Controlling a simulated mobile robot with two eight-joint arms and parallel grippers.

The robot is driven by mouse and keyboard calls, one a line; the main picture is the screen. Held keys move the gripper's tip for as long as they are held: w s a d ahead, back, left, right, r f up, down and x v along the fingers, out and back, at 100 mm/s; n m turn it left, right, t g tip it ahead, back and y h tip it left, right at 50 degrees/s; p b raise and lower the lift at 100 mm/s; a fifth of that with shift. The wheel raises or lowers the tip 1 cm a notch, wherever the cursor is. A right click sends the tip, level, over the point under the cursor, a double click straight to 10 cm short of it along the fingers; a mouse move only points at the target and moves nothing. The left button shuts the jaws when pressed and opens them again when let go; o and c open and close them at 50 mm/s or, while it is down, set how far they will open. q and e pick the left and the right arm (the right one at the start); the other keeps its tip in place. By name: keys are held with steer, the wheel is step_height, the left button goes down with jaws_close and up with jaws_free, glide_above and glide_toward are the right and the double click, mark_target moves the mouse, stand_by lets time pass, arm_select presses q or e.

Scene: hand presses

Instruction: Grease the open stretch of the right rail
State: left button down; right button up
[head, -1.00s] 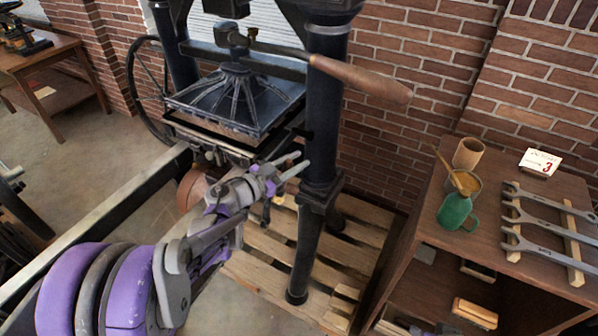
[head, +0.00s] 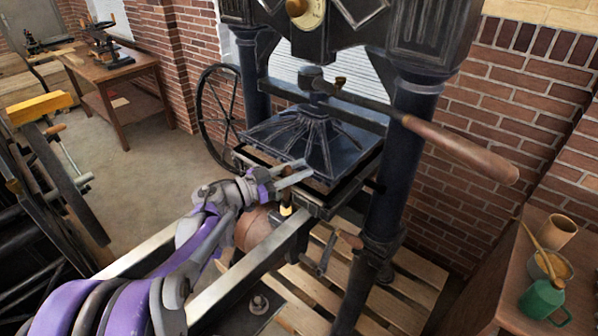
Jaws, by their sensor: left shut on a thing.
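The right rail (head: 245,271) is a pale metal bar running from under the press down to the lower left. The left rail (head: 146,240) runs parallel, partly behind my left arm. My left gripper (head: 303,174) is at the front of the press bed, over the far end of the right rail. It is shut on a small brush-like tool (head: 286,208), with a yellowish band and a dark end pointing down. The fingers hide its upper part; I cannot tell whether it touches the rail. A grease pot (head: 549,266) with a stick stands on the cabinet. My right gripper is out of view.
The dark press column (head: 396,165) stands right of the gripper, with the wooden-handled bar (head: 465,153) above. A crank (head: 328,251) juts out beside the right rail. A green mug (head: 544,303) and a wooden cup (head: 559,232) stand on the cabinet (head: 514,262).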

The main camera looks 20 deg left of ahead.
arm_select(q)
steer(key=shift+f+b, duration=0.95)
steer(key=shift+f, duration=1.85)
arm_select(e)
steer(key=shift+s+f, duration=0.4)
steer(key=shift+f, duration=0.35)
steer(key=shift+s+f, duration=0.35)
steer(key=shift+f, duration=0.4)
arm_select(q)
steer(key=shift+f+b, duration=0.55)
steer(key=shift+f, duration=0.1)
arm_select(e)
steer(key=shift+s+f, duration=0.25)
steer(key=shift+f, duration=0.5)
arm_select(q)
steer(key=shift+s, duration=0.15)
